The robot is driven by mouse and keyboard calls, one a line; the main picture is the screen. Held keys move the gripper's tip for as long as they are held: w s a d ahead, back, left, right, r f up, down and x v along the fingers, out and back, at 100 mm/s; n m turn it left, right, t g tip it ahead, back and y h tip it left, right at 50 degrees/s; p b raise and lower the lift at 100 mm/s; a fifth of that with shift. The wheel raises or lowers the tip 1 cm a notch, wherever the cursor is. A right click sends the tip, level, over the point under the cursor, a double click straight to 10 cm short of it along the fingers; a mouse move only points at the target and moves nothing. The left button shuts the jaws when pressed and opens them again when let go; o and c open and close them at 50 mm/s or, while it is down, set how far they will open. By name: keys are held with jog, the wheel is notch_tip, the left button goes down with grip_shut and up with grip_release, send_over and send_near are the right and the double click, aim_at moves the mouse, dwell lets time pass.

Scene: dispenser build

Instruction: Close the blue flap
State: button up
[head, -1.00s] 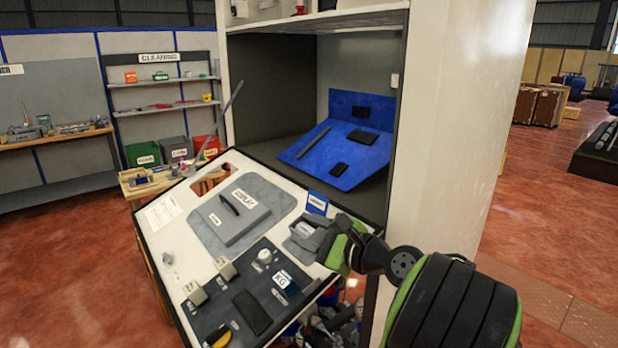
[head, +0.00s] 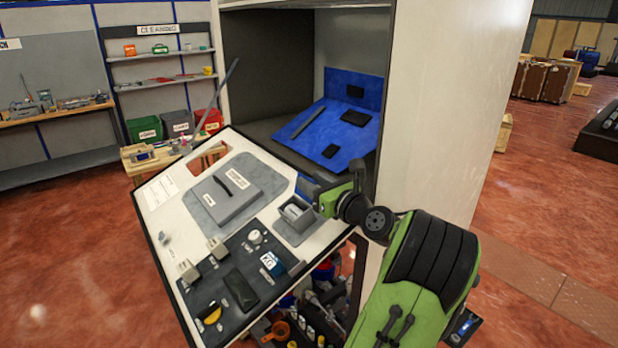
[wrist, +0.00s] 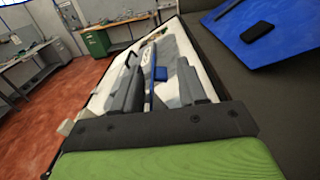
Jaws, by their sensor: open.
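A small blue flap (head: 307,188) stands at the right edge of the sloping white panel, partly hidden by my gripper (head: 318,198). In the wrist view a blue piece (wrist: 161,75), which looks like this flap, shows between the two grey fingers (wrist: 158,85). The fingers are apart with a gap between them. I cannot tell whether either finger touches the flap. A grey tray (head: 297,228) sits on the panel just below and left of the gripper.
The sloping white panel (head: 165,205) carries a grey lidded box and a dark control plate. A larger blue board (head: 313,142) with dark pads leans inside the cabinet behind. The cabinet's white side wall (head: 440,110) stands close to my arm.

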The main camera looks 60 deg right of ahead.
jog(key=shift+x, duration=0.95)
grip_shut()
